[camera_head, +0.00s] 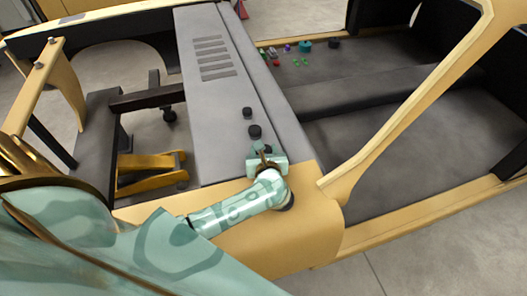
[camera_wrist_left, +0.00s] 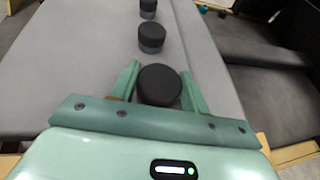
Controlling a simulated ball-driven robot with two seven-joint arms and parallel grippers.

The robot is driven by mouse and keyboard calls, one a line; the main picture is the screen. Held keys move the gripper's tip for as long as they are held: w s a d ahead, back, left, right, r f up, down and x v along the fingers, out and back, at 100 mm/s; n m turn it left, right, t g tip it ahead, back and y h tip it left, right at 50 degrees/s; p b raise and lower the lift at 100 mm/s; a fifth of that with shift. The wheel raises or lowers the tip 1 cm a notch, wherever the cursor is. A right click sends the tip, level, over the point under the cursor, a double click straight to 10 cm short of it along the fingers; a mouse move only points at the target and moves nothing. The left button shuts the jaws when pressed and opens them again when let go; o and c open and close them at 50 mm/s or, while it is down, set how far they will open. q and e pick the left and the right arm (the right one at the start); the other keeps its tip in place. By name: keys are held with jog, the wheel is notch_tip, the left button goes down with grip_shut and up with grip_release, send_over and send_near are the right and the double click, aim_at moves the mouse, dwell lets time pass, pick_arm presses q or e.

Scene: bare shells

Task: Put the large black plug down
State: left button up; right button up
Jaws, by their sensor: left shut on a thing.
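My left gripper (camera_head: 266,157) is at the near end of the grey panel (camera_head: 212,118). In the left wrist view its two green fingers (camera_wrist_left: 159,88) are shut on a black round plug (camera_wrist_left: 158,82), one finger on each side. The plug is upright, over or on the panel; I cannot tell whether its underside touches. In the head view the gripper mostly hides it. Two more black plugs stand on the panel beyond, a nearer one (camera_head: 254,131) and a farther one (camera_head: 247,112). My right gripper is not in view.
The panel has several dark slots (camera_head: 213,58) farther back. To the right is a dark recessed floor (camera_head: 420,140) with small coloured items (camera_head: 295,60) and a teal piece (camera_head: 305,46) at its far end. A tan frame post (camera_head: 420,95) rises on the right.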

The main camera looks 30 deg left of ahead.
pick_arm(q)
jog(key=shift+s+f+b, duration=0.3)
jog(key=shift+s+f, duration=0.15)
jog(key=shift+f, duration=0.25)
jog(key=o, duration=1)
jog(key=shift+r+p, duration=0.2)
jog(key=shift+p, duration=0.1)
jog(key=shift+w+r+p, duration=0.2)
jog(key=shift+r+p, duration=0.25)
jog(key=shift+p, duration=0.15)
jog(key=b+v, duration=0.1)
jog(key=v, duration=1)
jog(key=shift+w+r, duration=0.1)
jog(key=shift+w, duration=0.1)
jog(key=shift+s+d+r, duration=0.25)
jog(key=shift+r, duration=0.1)
